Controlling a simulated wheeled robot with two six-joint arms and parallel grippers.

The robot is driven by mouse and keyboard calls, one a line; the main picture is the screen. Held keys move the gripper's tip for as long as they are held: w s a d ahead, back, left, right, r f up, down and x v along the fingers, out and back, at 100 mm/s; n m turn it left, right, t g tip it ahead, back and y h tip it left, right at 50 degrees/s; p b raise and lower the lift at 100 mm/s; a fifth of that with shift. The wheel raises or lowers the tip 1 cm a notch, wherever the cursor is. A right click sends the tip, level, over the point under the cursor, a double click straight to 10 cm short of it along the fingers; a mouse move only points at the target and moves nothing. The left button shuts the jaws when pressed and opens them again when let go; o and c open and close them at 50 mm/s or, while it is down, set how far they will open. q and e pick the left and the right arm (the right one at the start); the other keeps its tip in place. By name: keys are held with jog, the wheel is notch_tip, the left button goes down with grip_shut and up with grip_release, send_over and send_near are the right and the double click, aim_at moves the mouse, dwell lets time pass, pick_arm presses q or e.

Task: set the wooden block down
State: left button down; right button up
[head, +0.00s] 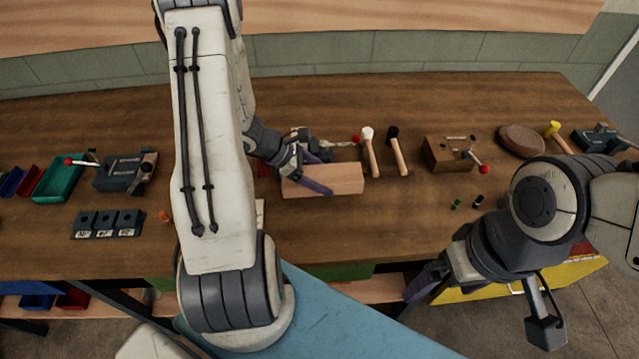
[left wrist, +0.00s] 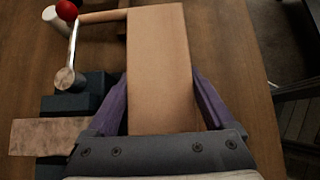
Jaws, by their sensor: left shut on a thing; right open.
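The wooden block (head: 338,179) is a long light-brown block at the middle of the workbench in the head view. My left gripper (head: 311,175) is shut on it, with purple fingers on its two sides. In the left wrist view the block (left wrist: 159,70) lies between the fingers of my left gripper (left wrist: 160,105) and points away from the palm. I cannot tell whether its underside touches the bench. My right gripper (head: 428,283) is open at the front edge of the bench, partly hidden by its own wrist, and holds nothing that I can see.
The workbench (head: 400,230) is clear in front of the block. A dark vise with a red-knobbed lever stands behind it. A white-headed mallet (head: 370,150) and a black-headed mallet (head: 398,152) lie to its right, then a wooden fixture (head: 445,154). Three dark blocks (head: 107,224) sit left.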

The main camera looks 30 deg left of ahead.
pick_arm(q)
jog(key=shift+a+f+p, duration=0.15)
jog(key=shift+f+p, duration=0.15)
jog(key=shift+f, duration=1.8)
jog(key=shift+f, duration=0.15)
grip_release()
